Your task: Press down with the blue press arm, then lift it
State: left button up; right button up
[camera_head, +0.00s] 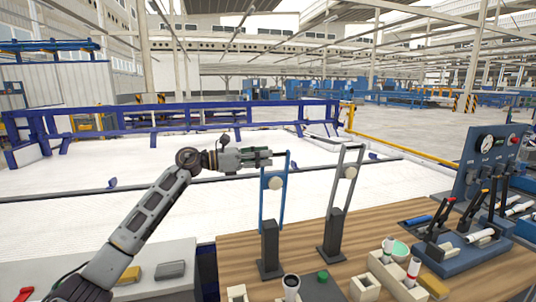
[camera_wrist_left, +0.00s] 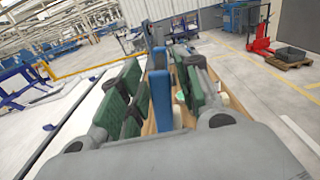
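The blue press arm (camera_head: 263,208) is a tall, narrow blue frame standing upright on a black post (camera_head: 270,247), with a pale round knob (camera_head: 275,183) partway up. My left gripper (camera_head: 264,157) reaches in from the left at the top of this arm. In the left wrist view, the blue bars of the press arm (camera_wrist_left: 161,98) lie between the green-padded fingers of my left gripper (camera_wrist_left: 165,92). The fingers look apart, with narrow gaps beside the bars; contact is unclear. My right gripper is not in view.
A similar grey press arm (camera_head: 334,192) stands upright just to the right. White blocks, a green button (camera_head: 323,275) and a cup (camera_head: 291,286) are near the wooden table's front. A blue gauge panel (camera_head: 489,157) stands at the right.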

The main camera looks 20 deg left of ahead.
pick_arm(q)
jog(key=shift+w+d, duration=0.3)
jog(key=shift+d, duration=0.1)
jog(key=shift+w+d, duration=0.2)
jog(key=shift+d, duration=0.25)
grip_shut()
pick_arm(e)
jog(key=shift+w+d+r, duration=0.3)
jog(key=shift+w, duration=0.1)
